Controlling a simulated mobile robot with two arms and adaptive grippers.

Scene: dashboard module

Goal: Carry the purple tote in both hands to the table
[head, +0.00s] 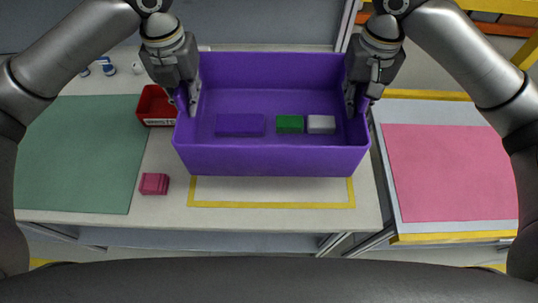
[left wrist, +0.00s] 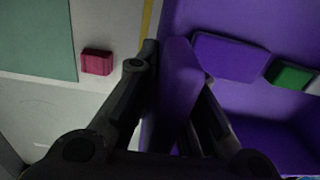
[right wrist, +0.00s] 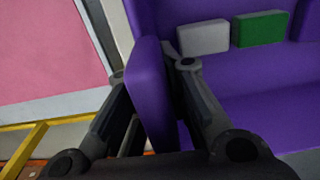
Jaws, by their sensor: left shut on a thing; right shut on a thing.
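The purple tote (head: 270,161) is in the middle of the head view, over the table (head: 160,200) and the yellow taped outline on it. A purple block (head: 240,125), a green block (head: 290,123) and a white block (head: 321,124) lie inside the tote. My left gripper (head: 188,103) is shut on the tote's left wall, which shows between its fingers in the left wrist view (left wrist: 178,90). My right gripper (head: 356,103) is shut on the tote's right wall, also seen in the right wrist view (right wrist: 150,90). The gap between tote and table is hard to judge.
A red bin (head: 155,108) stands close to the tote's left side. A pink block (head: 154,184) lies between the green mat (head: 75,150) and the yellow outline (head: 270,205). A separate surface with a pink mat (head: 450,170) stands at the right, across a gap.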

